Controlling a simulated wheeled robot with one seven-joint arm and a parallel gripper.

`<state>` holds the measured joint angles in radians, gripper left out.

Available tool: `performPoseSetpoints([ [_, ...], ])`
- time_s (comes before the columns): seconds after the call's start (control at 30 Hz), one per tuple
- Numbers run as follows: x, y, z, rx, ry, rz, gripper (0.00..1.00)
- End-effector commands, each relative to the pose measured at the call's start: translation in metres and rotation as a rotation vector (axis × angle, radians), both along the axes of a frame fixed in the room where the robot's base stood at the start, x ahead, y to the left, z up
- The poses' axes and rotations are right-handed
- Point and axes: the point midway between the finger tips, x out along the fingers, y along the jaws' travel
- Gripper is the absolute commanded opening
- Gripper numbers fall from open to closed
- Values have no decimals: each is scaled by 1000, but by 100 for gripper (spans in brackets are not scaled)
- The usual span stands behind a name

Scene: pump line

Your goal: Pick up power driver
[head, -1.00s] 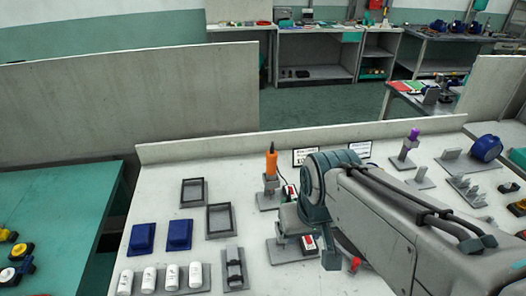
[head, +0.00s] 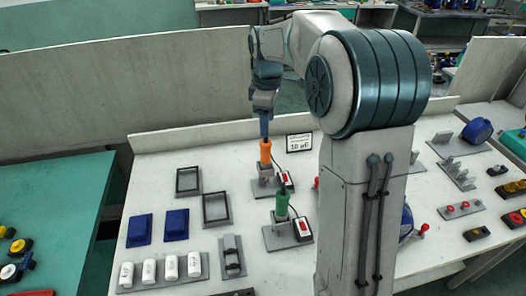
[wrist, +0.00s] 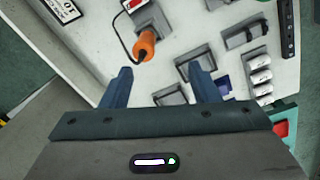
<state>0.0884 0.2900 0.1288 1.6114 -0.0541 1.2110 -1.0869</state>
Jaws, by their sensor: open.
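Two driver-shaped tools stand upright in grey stands on the white bench: an orange one (head: 265,152) at the back and a green one (head: 282,205) nearer the front. Each stands beside a small white box with a red button. My gripper (head: 264,130) points down, just above the top of the orange tool. In the wrist view, the orange tool (wrist: 145,45) shows with its black cord, beyond and between my open, empty fingers (wrist: 161,78). Whether the fingertips overlap the tool's top is unclear. The green tool does not clearly show in the wrist view.
A low back wall (head: 160,140) edges the bench. A small label sign (head: 299,142) stands to the right of the orange tool. Black frames (head: 188,181), blue blocks (head: 139,230) and white cylinders (head: 150,271) lie to the left. My arm hides part of the bench's right half.

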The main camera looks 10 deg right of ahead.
Motion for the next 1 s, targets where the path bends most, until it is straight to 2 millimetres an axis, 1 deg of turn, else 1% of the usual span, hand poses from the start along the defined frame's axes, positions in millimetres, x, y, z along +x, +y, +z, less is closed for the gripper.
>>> performPoseSetpoints([
  [0.03, 12, -1, -3, 3, 12, 44, 55],
  [0.1, 23, -2, -6, 5, 22, 99, 55],
  [0.2, 33, -2, -9, 8, 30, 148, 55],
  [0.27, 36, -2, -13, 10, 34, 163, 55],
  [0.37, 37, -2, -25, 10, 38, 172, 55],
  [0.5, 36, -2, -53, 10, 39, 171, 55],
  [0.63, 36, -2, -77, 10, 39, 171, 55],
  [0.73, 36, -2, -89, 10, 36, 171, 55],
  [0.93, 36, -2, -103, 10, 36, 170, 55],
  [1.0, 35, -2, -111, 10, 38, 170, 55],
])
